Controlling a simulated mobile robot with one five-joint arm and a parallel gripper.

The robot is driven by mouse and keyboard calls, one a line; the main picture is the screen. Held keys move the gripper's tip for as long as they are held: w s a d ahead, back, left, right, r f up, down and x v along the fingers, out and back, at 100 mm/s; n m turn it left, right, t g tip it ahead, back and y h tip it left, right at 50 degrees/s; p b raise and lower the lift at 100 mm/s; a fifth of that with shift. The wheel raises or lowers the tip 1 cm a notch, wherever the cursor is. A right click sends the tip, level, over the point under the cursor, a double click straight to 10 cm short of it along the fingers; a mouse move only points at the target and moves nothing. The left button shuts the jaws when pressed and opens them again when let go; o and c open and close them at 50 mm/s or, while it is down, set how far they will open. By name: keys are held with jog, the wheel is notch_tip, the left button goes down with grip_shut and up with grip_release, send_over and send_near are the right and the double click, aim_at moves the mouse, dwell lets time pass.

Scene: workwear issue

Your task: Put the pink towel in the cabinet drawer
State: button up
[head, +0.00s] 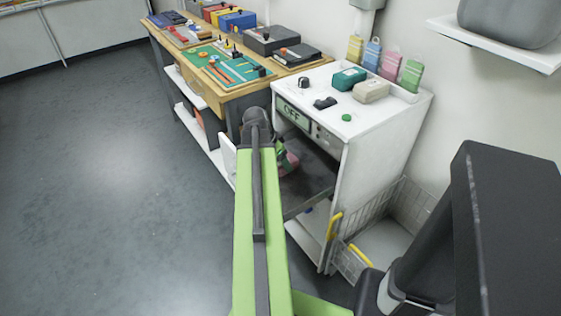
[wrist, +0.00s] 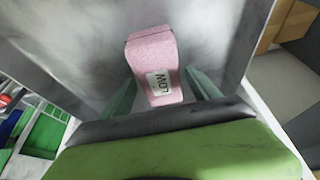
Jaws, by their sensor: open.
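The pink towel (wrist: 152,52) is a folded block with a white lettered label. In the wrist view it lies on a grey surface, with the fingers of my gripper (wrist: 160,90) spread on either side of its near end. I cannot tell whether they touch it. In the head view a bit of pink towel (head: 290,164) shows beside my open gripper (head: 281,155), inside the dark open compartment of the white cabinet (head: 375,135). My arm hides much of it. I cannot tell whether the grey surface is a drawer floor.
The cabinet top holds a green box (head: 349,78), a beige box (head: 370,91) and a black knob. The cabinet display reads OFF. A wire basket (head: 392,235) with yellow handles stands at right. A wooden workbench (head: 215,92) with tools stands at left. The floor at left is clear.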

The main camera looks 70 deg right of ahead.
jog(key=p+v, duration=0.8)
jog(key=v, duration=0.2)
